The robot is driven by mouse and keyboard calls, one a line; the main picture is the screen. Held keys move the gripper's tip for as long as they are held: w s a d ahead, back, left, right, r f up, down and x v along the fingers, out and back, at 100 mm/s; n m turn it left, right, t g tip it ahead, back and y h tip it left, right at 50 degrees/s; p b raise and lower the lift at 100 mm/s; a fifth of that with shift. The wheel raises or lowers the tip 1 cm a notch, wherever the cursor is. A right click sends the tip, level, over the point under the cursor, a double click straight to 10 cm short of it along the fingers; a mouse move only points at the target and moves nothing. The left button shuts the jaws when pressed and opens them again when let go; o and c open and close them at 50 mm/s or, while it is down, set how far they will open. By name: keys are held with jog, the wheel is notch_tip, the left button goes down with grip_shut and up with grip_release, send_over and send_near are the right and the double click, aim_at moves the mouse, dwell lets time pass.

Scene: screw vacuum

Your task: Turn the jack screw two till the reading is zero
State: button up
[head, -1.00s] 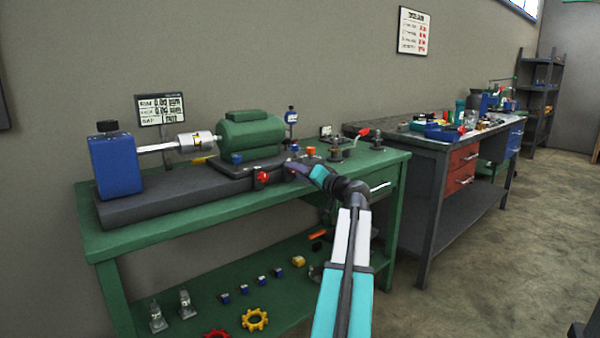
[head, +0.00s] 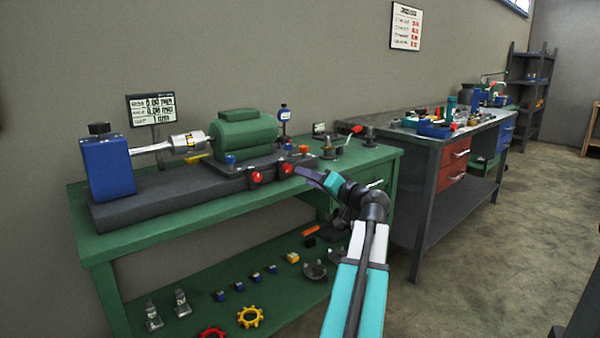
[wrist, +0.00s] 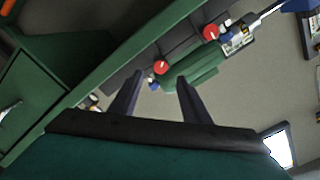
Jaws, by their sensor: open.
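Two red jack screw knobs sit on the front edge of the dark motor base: a left one (head: 256,177) and a right one (head: 286,168). No number shows on them. Both also show in the wrist view, one (wrist: 161,67) between my fingers' lines and another (wrist: 210,32) beyond. My gripper (head: 312,177) is open and empty, just right of and in front of the right knob, apart from it. Its fingers (wrist: 160,82) stand apart in the wrist view. The readout board (head: 151,109) behind the shaft has several lines; its small digits look like 0.0-something but are blurred.
The green motor (head: 241,130) is joined by a silver shaft coupling (head: 186,143) to a blue block (head: 108,167). A dark workbench (head: 430,150) stands to the right. Open floor (head: 500,240) lies in front of it.

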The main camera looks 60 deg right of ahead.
jog(key=p+v, duration=0.1)
jog(key=v, duration=0.4)
jog(key=shift+s, duration=0.3)
jog(key=shift+s, duration=0.1)
